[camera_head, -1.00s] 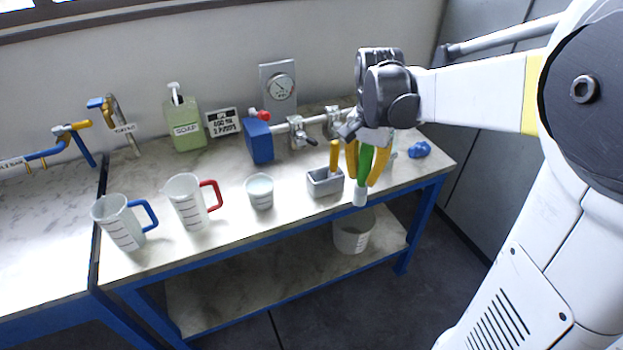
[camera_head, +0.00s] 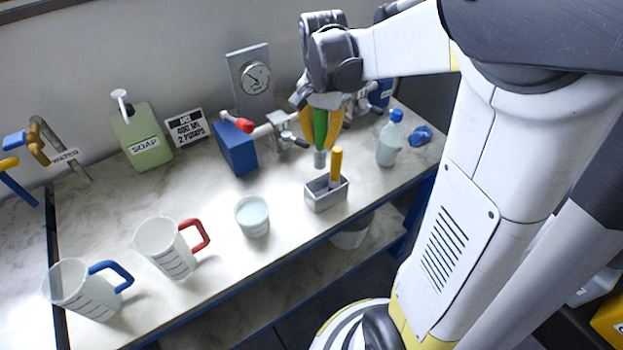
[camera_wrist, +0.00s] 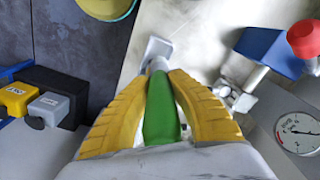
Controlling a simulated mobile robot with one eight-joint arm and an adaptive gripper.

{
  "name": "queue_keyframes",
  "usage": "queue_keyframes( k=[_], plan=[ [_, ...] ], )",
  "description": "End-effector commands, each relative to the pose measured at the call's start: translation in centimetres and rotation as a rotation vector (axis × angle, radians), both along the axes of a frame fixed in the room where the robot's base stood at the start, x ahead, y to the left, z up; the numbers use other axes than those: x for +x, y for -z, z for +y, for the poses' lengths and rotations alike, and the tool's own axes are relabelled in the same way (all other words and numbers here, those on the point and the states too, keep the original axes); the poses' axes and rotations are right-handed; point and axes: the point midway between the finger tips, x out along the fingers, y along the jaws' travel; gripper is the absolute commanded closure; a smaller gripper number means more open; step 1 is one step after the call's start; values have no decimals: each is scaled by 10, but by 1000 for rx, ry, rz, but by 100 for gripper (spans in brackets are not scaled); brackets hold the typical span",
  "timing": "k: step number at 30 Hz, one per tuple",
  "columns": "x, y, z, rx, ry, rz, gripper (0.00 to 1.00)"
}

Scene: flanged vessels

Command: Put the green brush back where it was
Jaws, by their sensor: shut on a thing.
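My gripper (camera_head: 322,122), with yellow fingers, is shut on the green brush (camera_head: 320,128). The brush hangs upright with its pale head (camera_head: 320,158) down, above and slightly behind a small grey holder (camera_head: 328,195). A brush with a yellow handle (camera_head: 336,164) stands in the right part of the holder. The left part of the holder looks free. In the wrist view the green handle (camera_wrist: 161,108) lies between the yellow fingers, and the grey holder (camera_wrist: 157,48) shows partly behind the brush's head.
A cup (camera_head: 252,216) stands left of the holder and a bottle with a blue cap (camera_head: 389,142) to its right. A blue box with a red knob (camera_head: 236,148) and pipe fittings lie behind. Two jugs (camera_head: 165,248) (camera_head: 85,288) stand front left.

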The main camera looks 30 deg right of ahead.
Motion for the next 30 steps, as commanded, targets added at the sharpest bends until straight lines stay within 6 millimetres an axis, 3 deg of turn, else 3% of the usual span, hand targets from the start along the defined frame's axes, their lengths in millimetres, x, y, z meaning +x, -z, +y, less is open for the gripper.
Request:
queue_keyframes(
  k=[1, 3, 9, 17, 24, 30],
  plan=[
    [1, 20, 0, 0, 0, 0, 100],
    [0, 42, 0, 0, 0, 0, 100],
    [0, 89, 0, 0, 0, 0, 100],
    [0, 109, 0, 0, 0, 0, 100],
    [0, 146, 0, 0, 0, 0, 100],
    [0, 148, 0, 0, 0, 0, 100]
  ],
)
